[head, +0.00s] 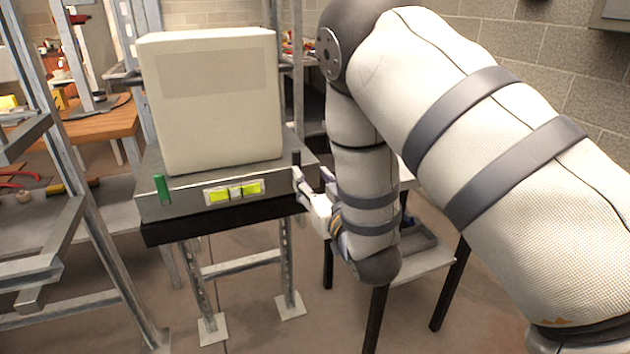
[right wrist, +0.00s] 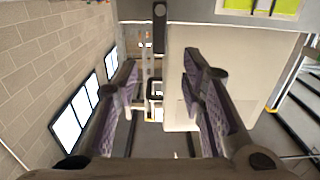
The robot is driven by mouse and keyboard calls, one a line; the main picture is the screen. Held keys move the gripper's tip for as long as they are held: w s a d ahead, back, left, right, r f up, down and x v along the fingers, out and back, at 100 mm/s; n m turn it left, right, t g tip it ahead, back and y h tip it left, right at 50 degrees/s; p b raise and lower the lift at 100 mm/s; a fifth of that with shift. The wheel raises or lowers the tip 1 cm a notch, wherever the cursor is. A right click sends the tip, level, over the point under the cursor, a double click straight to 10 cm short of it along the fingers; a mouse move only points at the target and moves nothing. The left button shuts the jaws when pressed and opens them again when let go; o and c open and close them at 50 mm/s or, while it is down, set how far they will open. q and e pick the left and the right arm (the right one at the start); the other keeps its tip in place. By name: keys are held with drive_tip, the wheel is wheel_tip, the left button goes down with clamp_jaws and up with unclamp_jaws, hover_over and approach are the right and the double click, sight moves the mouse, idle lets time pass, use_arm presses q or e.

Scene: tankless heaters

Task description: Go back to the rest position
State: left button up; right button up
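My right gripper (head: 311,178) is at the right front corner of the grey heater base (head: 225,182). In the right wrist view its two fingers (right wrist: 160,65) are spread apart with nothing between them. A black upright handle (head: 296,158) stands at that corner, close to the fingertips. It also shows in the right wrist view (right wrist: 159,28), beyond the fingertips and apart from them. My right arm is extended across the right of the head view. My left gripper is not in view.
A large white box (head: 218,100) stands on the base, which has yellow-green displays (head: 234,191) and a green handle (head: 161,189). Metal shelving (head: 75,190) is at the left. A small black-legged table (head: 425,262) is below my right arm. Floor shows in front.

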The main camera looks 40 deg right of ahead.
drive_tip(key=shift+s+a, duration=0.15)
drive_tip(key=shift+s, duration=0.4)
drive_tip(key=s+a+f+g+y, duration=0.1)
drive_tip(key=s+f+g, duration=0.2)
drive_tip(key=s+f, duration=0.35)
drive_tip(key=s+a+f+n+g+y, duration=0.1)
drive_tip(key=s+a+f+g, duration=0.2)
drive_tip(key=f, duration=0.6)
drive_tip(key=s+f+g, duration=0.4)
drive_tip(key=s+f, duration=0.2)
drive_tip(key=f, duration=0.2)
drive_tip(key=s+a+f+g, duration=0.2)
drive_tip(key=s+g, duration=0.1)
drive_tip(key=s, duration=0.6)
drive_tip(key=s+a+f+g+y, duration=0.1)
drive_tip(key=s+a+f+g, duration=0.1)
drive_tip(key=s, duration=0.6)
drive_tip(key=s+a+f+n+g+y, duration=0.1)
drive_tip(key=s+a+f+g, duration=0.1)
drive_tip(key=s, duration=0.7)
drive_tip(key=f+g, duration=0.1)
drive_tip(key=g, duration=0.1)
drive_tip(key=shift+s+a+f+g, duration=0.2)
drive_tip(key=shift+s+a+g, duration=0.1)
drive_tip(key=shift+g, duration=0.1)
